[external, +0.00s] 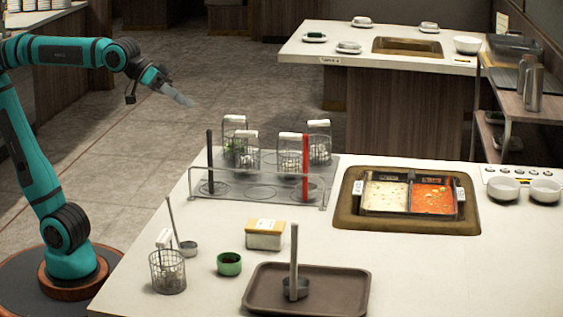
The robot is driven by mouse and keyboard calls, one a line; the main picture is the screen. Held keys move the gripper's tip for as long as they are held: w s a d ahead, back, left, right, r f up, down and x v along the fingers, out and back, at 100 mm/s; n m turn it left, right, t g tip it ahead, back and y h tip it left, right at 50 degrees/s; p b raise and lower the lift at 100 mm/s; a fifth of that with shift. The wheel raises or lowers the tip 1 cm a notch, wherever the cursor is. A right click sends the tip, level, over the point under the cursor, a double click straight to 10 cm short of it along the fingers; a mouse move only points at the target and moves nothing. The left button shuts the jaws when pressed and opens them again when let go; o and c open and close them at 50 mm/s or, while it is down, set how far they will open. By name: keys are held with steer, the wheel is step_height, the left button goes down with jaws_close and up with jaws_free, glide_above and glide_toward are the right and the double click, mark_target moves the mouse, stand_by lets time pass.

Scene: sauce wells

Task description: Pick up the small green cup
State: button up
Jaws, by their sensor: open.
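The small green cup (229,264) stands upright on the white counter, with something dark inside it. It is between the wire basket on its left and the brown tray on its right. My gripper (180,98) is up in the air at the upper left, beyond the counter's left edge and far from the cup. Its jaws are open, and no held thing shows. The fingers are small and pale in this view, so their gap is hard to see.
Near the cup are a wire basket (168,272), a ladle (187,247), a yellow-topped box (265,234) and a brown tray (335,301) with an upright-handled ladle. A rack (205,181) with wire baskets stands behind. A two-part sauce well (365,225) is at right.

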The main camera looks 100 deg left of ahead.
steer(key=w+d+f+n+g, duration=0.4)
steer(key=w+d+f+g, duration=0.2)
steer(key=w+d, duration=0.45)
steer(key=n+g+y, duration=0.3)
steer(key=n+g, duration=0.1)
steer(key=g, duration=0.1)
glide_toward(228, 258)
steer(key=f, duration=0.3)
steer(key=d+f, duration=0.1)
steer(key=f, duration=0.1)
steer(key=w+f, duration=0.1)
steer(key=f, duration=0.2)
steer(key=shift+w+d+f, duration=0.1)
steer(key=shift+d+f, duration=0.15)
steer(key=shift+f, duration=0.05)
steer(key=c, duration=1)
